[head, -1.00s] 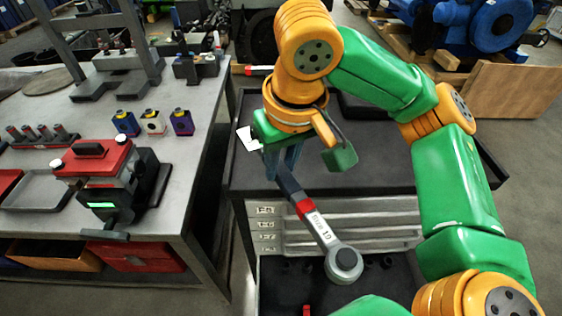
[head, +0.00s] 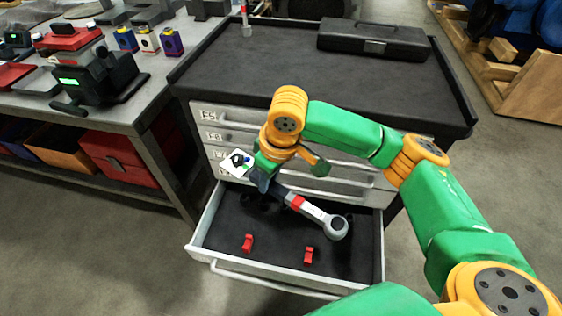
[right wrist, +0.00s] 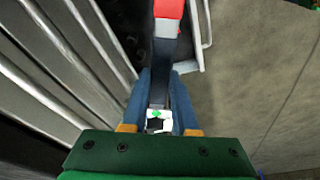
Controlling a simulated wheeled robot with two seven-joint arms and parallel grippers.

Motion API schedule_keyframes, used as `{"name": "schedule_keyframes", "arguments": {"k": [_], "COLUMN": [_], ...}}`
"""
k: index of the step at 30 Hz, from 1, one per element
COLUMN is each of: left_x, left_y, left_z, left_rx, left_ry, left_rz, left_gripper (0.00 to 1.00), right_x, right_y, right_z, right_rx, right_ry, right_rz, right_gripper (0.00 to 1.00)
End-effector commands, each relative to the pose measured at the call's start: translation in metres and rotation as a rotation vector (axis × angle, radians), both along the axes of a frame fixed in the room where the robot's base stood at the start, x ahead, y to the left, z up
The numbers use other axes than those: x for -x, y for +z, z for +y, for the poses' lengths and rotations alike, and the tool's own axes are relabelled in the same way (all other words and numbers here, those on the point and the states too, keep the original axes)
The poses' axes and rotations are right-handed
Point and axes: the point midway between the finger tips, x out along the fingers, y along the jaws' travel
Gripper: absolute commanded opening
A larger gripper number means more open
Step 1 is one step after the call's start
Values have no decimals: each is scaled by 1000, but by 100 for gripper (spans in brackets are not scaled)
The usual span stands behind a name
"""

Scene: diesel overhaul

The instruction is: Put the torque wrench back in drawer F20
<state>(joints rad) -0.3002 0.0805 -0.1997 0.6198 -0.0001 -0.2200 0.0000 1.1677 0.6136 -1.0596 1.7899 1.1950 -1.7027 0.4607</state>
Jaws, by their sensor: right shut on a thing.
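The torque wrench (head: 313,212) has a dark handle, a red band and a grey round head. My right gripper (head: 262,181) is shut on its handle. The wrench slants down to the right over the open bottom drawer (head: 199,232); I cannot tell whether its head touches the lining. In the right wrist view, the wrench (right wrist: 165,45) runs away from between the blue fingers (right wrist: 160,80). The drawer has a dark lining and two red holders (head: 248,242), (head: 309,255). Its own label is not readable. My left gripper is not in view.
The cabinet (head: 290,75) has shut drawers above the open one and a black case (head: 372,40) on top. A workbench (head: 128,112) with instruments stands at left, red boxes (head: 125,158) beneath. The floor in front is clear.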

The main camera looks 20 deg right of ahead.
Motion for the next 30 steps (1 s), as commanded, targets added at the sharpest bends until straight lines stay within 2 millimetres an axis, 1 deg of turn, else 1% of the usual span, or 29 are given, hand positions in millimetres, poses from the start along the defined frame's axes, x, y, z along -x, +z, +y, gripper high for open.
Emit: {"name": "schedule_keyframes", "arguments": {"k": [1,2,3,5,6,8,9,12,15,17,24,26,30], "left_x": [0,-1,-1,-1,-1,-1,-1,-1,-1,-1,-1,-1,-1], "left_y": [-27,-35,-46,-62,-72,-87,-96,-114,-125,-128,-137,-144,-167], "left_z": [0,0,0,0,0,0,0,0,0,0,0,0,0], "left_rx": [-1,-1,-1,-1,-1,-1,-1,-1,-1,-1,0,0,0], "left_ry": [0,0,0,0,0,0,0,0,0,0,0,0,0], "left_rz": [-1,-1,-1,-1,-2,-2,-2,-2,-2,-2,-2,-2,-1], "left_gripper": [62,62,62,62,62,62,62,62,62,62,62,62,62], "right_x": [0,0,-1,0,0,2,3,7,11,12,13,13,14], "right_y": [-41,-58,-79,-111,-132,-162,-181,-219,-244,-253,-266,-272,-290], "right_z": [2,2,2,3,3,3,3,2,1,0,0,0,0], "right_rx": [-1,0,0,-1,0,-1,-1,1,1,1,2,2,2], "right_ry": [36,60,96,145,179,228,259,323,372,391,415,414,413], "right_rz": [7,7,7,7,7,6,7,7,4,3,0,0,0], "right_gripper": [0,0,0,0,0,0,0,0,0,0,0,0,0]}}
